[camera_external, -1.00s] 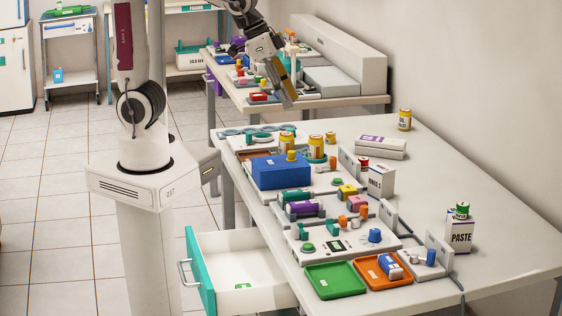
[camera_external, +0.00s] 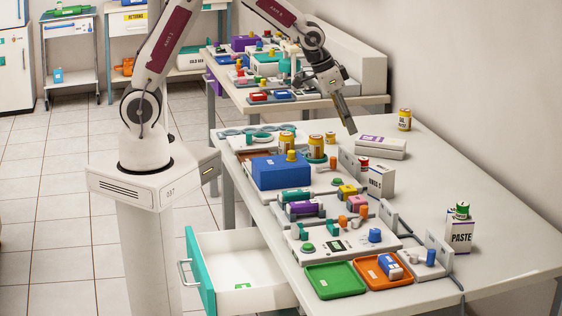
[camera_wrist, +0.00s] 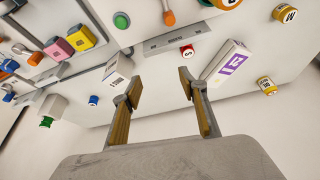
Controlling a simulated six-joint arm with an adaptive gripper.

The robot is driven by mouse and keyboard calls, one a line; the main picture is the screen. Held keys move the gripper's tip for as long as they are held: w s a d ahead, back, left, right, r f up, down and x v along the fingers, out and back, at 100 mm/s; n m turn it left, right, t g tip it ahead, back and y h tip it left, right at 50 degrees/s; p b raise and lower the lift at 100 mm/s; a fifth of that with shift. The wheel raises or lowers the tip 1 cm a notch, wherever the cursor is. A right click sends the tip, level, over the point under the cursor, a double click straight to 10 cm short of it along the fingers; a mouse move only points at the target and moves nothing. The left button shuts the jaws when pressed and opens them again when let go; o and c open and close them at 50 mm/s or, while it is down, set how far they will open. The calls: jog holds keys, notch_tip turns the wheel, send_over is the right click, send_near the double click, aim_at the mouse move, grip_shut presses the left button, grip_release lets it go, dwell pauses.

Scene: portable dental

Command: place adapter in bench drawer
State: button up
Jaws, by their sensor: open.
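The bench drawer (camera_external: 200,272), with a teal front and white inside, is pulled open below the left edge of the bench. A small green mark shows on its floor. No item is clearly marked as the adapter; a blue and white piece (camera_external: 391,267) lies in the orange tray. My gripper (camera_external: 351,131) is open and empty above the far part of the bench, near a white box with a purple label (camera_external: 380,146). In the wrist view, the open fingers (camera_wrist: 160,86) point toward that box (camera_wrist: 229,63) and a red-capped item (camera_wrist: 187,50).
A green tray (camera_external: 335,281) and the orange tray (camera_external: 376,284) sit at the near bench end. A blue box (camera_external: 280,173), several devices and the PASTE box (camera_external: 460,232) stand on the bench. The right side of the bench is mostly clear.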

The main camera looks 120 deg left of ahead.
jog(key=n, duration=0.1)
send_near(364, 158)
notch_tip(364, 158, down, 2)
jog(key=shift+w+a, duration=0.25)
jog(key=shift+w, duration=0.2)
jog(key=shift+x, duration=1.3)
jog(key=shift+f, duration=0.1)
jog(key=shift+x, duration=2.5)
jog(key=shift+d, duration=0.15)
grip_shut()
